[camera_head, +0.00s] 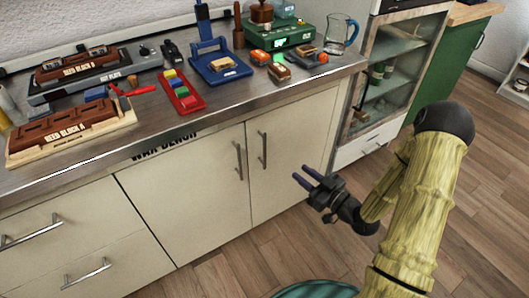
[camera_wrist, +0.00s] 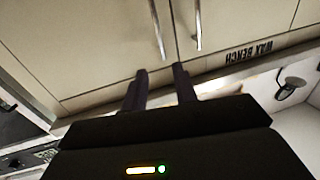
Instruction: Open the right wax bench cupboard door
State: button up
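The right wax bench cupboard door (camera_head: 292,140) is a cream panel, shut flush with the cabinet front. Its upright metal bar handle (camera_head: 262,150) is near its left edge. The left door (camera_head: 185,195) is also shut, with its own handle (camera_head: 239,161) close by. My gripper (camera_head: 301,172) is in front of the right door, right of and a little below its handle, with two dark fingers apart and nothing between them. In the wrist view, which is turned over, the right door's handle (camera_wrist: 157,28) lies just beyond the fingertips (camera_wrist: 160,70), apart from them.
The steel worktop (camera_head: 100,165) above carries reed blocks, a red tray (camera_head: 181,94), a blue press (camera_head: 218,66) and a glass jug (camera_head: 341,34). Drawers (camera_head: 60,235) are at left. A glass-fronted cabinet (camera_head: 392,75) stands at right.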

jog(key=shift+r, duration=0.1)
jog(key=b+x, duration=0.1)
jog(key=x, duration=1.6)
jog(key=shift+w+a+b, duration=0.15)
jog(key=shift+a+b, duration=0.05)
jog(key=shift+b, duration=0.2)
grip_shut()
